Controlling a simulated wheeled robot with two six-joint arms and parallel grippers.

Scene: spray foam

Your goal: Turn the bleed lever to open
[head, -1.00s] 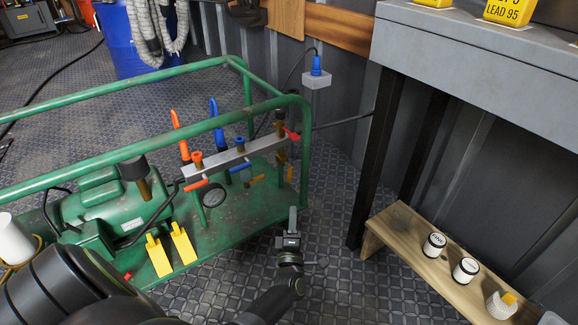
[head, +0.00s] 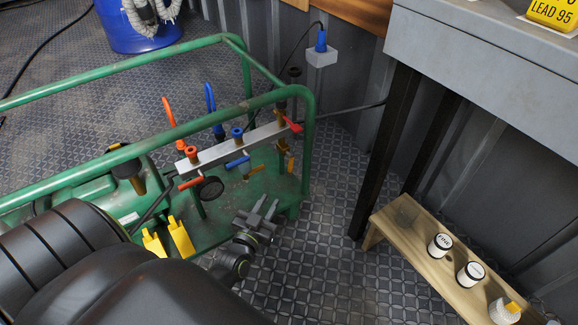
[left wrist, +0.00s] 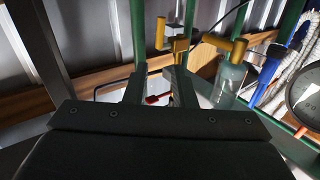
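A small red lever (head: 292,125) sits at the right end of the grey manifold bar (head: 235,146) on the green-framed machine. A red part (left wrist: 158,98) also shows between the fingers in the left wrist view; I cannot tell which lever is the bleed lever. Yellow-brass valve handles (head: 290,163) hang below the bar's right end, and brass fittings (left wrist: 180,45) show beyond the fingers in the left wrist view. My right gripper is not in view.
The green tube rail (head: 308,150) runs around the machine. Orange (head: 170,112) and blue (head: 210,100) handles rise behind the bar, and a dark gauge (head: 210,188) sits below it. A wooden bench (head: 400,240) with jars and a grey table (head: 470,60) stand right.

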